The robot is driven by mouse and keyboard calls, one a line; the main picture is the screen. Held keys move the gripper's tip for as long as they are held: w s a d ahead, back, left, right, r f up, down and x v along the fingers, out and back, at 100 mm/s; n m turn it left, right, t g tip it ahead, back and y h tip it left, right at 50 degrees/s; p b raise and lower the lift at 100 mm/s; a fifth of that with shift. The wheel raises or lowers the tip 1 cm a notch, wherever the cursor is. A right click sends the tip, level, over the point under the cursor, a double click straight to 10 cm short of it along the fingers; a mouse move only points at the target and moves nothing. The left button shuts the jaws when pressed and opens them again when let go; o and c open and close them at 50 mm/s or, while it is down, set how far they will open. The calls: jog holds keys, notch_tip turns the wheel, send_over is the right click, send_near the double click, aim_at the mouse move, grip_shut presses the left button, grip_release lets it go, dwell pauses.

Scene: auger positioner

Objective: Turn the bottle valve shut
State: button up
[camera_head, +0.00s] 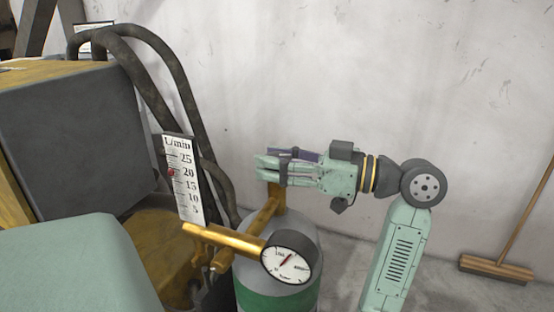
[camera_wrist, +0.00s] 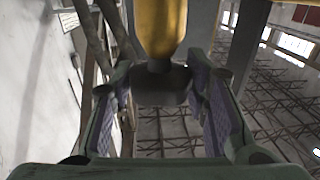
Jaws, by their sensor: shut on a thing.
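The gas bottle (camera_head: 276,299) stands upright, grey with a green band, low in the middle of the head view. Its brass valve body (camera_head: 266,208) rises from the top and shows as a yellow shape (camera_wrist: 161,25) in the wrist view. The dark valve knob (camera_wrist: 160,87) sits between my gripper's fingers in the wrist view. My gripper (camera_head: 272,165) reaches in level from the right at the top of the valve, shut on the knob. In the head view the fingers partly hide the knob. Purple pads line the fingers.
A round gauge (camera_head: 289,258) and a brass regulator arm (camera_head: 225,238) stick out in front of the valve. A flowmeter scale (camera_head: 184,182) with a red ball stands left. Thick dark hoses and a grey box (camera_head: 75,130) fill the left side. A broom (camera_head: 496,269) leans right.

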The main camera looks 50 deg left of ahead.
jog(key=c, duration=0.5)
jog(key=shift+f+m+t+y+b, duration=0.1)
jog(key=shift+m+t+y+b, duration=0.2)
jog(key=shift+m+t+b, duration=0.15)
jog(key=shift+m+t, duration=0.25)
jog(key=shift+t, duration=0.2)
jog(key=m+t+y+b, duration=0.1)
jog(key=m+t, duration=0.1)
jog(key=t, duration=0.1)
jog(key=shift+s+y, duration=0.1)
jog(key=shift+y, duration=0.3)
jog(key=m+t, duration=0.3)
jog(key=t, duration=0.2)
jog(key=shift+y, duration=0.3)
jog(key=shift+m+t, duration=1.4)
jog(key=shift+t, duration=0.9)
